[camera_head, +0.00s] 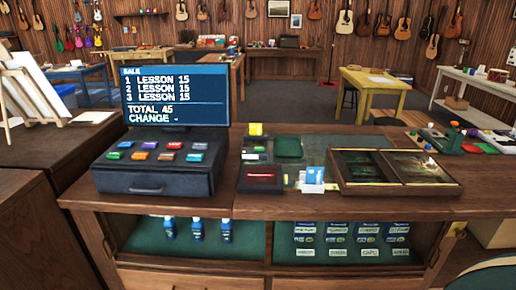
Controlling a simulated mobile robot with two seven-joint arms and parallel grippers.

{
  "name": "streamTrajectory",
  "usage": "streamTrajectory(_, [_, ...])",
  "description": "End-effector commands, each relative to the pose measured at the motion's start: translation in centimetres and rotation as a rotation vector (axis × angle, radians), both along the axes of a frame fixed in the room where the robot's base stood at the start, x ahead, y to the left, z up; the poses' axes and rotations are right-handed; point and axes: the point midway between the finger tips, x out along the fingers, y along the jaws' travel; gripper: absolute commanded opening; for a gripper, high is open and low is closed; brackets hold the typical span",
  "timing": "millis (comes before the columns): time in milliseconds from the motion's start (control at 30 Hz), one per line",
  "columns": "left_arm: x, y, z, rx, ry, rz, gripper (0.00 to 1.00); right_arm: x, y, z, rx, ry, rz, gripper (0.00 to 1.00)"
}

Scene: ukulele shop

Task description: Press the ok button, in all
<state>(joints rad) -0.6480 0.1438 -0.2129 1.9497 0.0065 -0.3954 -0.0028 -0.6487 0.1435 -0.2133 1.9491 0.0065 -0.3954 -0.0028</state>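A dark cash register (160,178) stands on the wooden counter at the left. Its screen (175,96) reads SALE, three lines of LESSON 15, TOTAL 45 and an empty CHANGE line. The drawer front below looks shut. Neither of my grippers is in view.
Right of the register are a small device with a yellow top (255,130), a black box with a red display (262,177), a card holder (313,178) and a glass-topped display case (394,170). An easel (35,95) stands at the left.

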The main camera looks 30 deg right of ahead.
Motion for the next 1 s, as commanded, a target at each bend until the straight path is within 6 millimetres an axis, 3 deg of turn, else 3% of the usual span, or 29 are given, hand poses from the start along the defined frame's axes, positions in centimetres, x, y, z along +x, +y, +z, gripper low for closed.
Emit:
streamTrajectory(333, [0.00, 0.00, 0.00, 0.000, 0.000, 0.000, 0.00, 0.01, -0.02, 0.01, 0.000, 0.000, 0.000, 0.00])
streamTrajectory(1000, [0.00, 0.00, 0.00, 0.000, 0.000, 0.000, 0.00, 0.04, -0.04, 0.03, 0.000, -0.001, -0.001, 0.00])
